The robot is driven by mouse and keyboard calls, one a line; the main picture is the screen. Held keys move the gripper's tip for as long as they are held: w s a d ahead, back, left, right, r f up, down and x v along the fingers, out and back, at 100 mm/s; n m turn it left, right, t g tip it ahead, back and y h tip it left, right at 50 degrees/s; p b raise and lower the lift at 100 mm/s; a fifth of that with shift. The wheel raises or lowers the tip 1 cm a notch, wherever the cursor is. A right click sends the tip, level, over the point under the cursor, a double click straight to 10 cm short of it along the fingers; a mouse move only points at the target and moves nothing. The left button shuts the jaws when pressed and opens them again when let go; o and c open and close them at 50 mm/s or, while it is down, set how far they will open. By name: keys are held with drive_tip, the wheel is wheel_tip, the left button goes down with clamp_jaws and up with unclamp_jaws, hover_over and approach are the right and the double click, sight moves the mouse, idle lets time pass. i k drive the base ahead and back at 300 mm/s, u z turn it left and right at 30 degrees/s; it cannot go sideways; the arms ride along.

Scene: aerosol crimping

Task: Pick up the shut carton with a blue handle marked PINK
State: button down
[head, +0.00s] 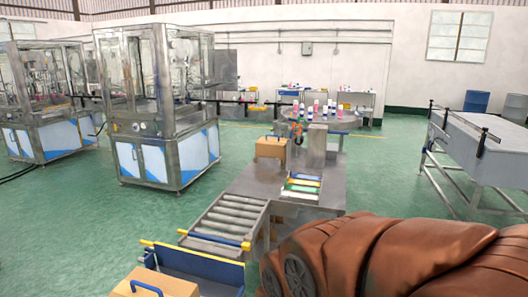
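A brown carton (160,290) with a blue handle (147,288) on its top stands at the bottom edge of the head view, left of centre. Its top looks shut; its lower part is cut off by the frame edge, and no PINK marking is readable on it. A second brown carton (270,148) stands on the grey metal worktop farther back, too small to read any marking or tell its handle colour. My gripper is not in view. The large copper-brown shape at the lower right appears to be part of my arm.
A roller conveyor (228,219) runs from the worktop (240,180) toward a blue trough with yellow ends (195,266). A round table (345,122) holds several cans. Glass-walled machines (165,100) stand left, a long grey table (485,150) right.

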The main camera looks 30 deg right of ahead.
sight(268, 147)
drive_tip(key=z, duration=1.9)
drive_tip(key=i, duration=6)
drive_tip(key=u, duration=2.8)
